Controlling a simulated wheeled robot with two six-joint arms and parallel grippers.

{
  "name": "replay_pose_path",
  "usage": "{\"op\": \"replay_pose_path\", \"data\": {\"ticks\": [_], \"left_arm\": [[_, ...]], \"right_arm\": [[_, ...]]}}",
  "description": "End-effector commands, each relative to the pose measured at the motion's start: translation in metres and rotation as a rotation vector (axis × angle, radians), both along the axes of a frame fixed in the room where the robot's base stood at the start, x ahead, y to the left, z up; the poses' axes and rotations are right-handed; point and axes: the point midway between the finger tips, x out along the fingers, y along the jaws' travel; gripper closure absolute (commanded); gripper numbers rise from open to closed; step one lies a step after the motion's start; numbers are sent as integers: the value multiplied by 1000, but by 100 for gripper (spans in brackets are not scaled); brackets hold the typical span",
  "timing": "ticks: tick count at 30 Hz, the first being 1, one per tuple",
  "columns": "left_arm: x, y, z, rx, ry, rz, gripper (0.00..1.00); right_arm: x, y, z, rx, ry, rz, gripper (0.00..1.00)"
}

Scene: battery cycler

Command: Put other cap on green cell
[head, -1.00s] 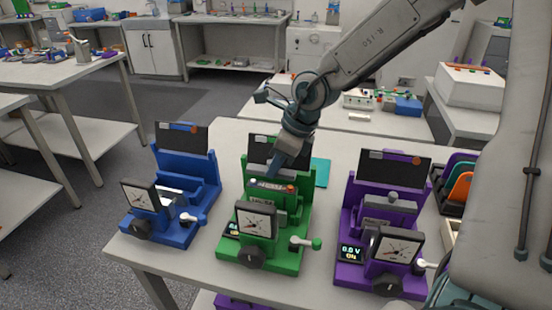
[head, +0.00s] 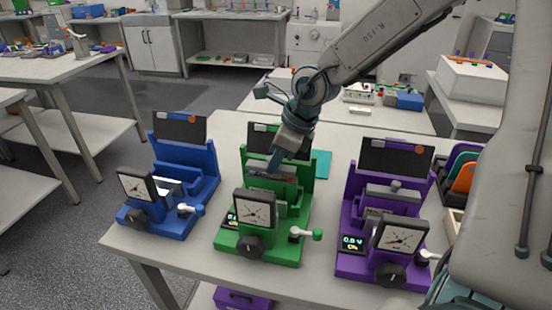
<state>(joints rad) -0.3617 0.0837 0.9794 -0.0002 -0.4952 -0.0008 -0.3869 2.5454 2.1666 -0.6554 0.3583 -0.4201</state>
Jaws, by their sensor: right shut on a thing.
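The green cycler (head: 293,248) stands in the middle of the table, with a dial (head: 256,210) at its front and a white lever with a green knob (head: 316,234) at its right. Its cell cradle (head: 262,186) lies behind the dial. My right gripper (head: 271,172) comes down from the upper right, its fingertips at this cradle. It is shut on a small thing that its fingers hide. The cell and its ends are too small and covered to make out, so I cannot tell whether the held thing touches the cell. My left gripper is out of view.
A blue cycler (head: 205,187) stands at the left and a purple cycler (head: 360,262) at the right, close on both sides. A teal mat (head: 322,164) lies behind the green cycler. Coloured racks (head: 463,178) stand at the far right.

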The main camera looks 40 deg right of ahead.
Motion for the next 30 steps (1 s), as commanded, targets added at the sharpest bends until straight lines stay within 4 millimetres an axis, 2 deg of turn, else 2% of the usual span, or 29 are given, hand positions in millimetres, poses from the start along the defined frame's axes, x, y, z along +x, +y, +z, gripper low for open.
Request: {"op": "replay_pose_path", "data": {"ticks": [30], "left_arm": [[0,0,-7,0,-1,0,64]], "right_arm": [[0,0,0,0,0,0,100]]}}
